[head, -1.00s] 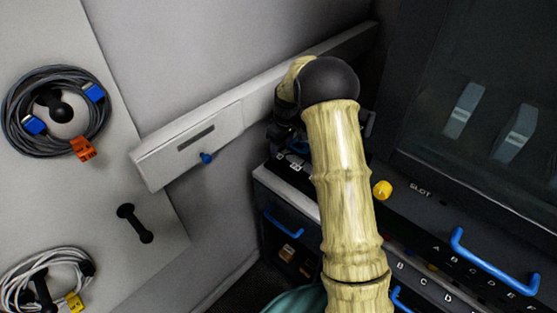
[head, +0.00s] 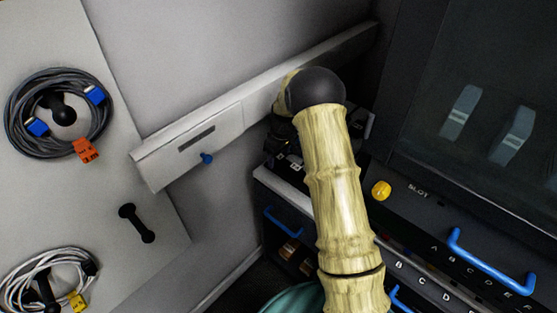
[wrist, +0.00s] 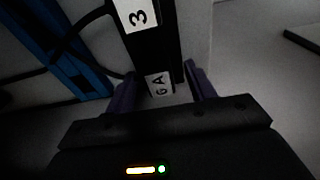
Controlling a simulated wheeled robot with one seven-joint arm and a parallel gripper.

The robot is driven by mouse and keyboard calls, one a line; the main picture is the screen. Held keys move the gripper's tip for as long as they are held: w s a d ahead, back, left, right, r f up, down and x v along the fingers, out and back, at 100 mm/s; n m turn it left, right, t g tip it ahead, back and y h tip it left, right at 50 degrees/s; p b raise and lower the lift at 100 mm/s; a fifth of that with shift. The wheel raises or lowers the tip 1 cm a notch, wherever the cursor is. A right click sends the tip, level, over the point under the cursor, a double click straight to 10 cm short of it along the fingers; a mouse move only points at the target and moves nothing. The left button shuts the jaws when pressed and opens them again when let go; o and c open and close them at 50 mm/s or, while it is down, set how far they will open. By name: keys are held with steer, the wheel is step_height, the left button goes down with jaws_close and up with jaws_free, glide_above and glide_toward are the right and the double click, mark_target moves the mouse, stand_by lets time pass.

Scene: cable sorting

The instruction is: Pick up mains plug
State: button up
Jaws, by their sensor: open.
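In the wrist view, my gripper (wrist: 160,72) is open, with one dark purple finger on each side of a black body. This black body, possibly the mains plug (wrist: 152,50), carries a white label reading "3" and another reading "6A". I cannot tell whether the fingers touch it. A black cable runs at its left. In the head view my arm and its black joint hide the gripper and most of what is at the fingers; only dark parts with small white labels (head: 290,160) show beside the arm.
A blue strip (wrist: 65,50) lies left of the fingers in the wrist view. A white wall rail (head: 190,148) with a blue knob, a dark cabinet with a yellow button (head: 381,191) and blue handle (head: 490,262), and coiled cables (head: 58,112) on a panel surround the arm.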

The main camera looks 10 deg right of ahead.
steer(key=c, duration=1.1)
steer(key=shift+r, duration=0.15)
step_height(320, 180, up, 28)
steer(key=shift+f, duration=0.1)
step_height(320, 180, up, 4)
steer(key=p, duration=0.4)
steer(key=shift+f, duration=0.25)
stand_by(0.5)
stand_by(0.4)
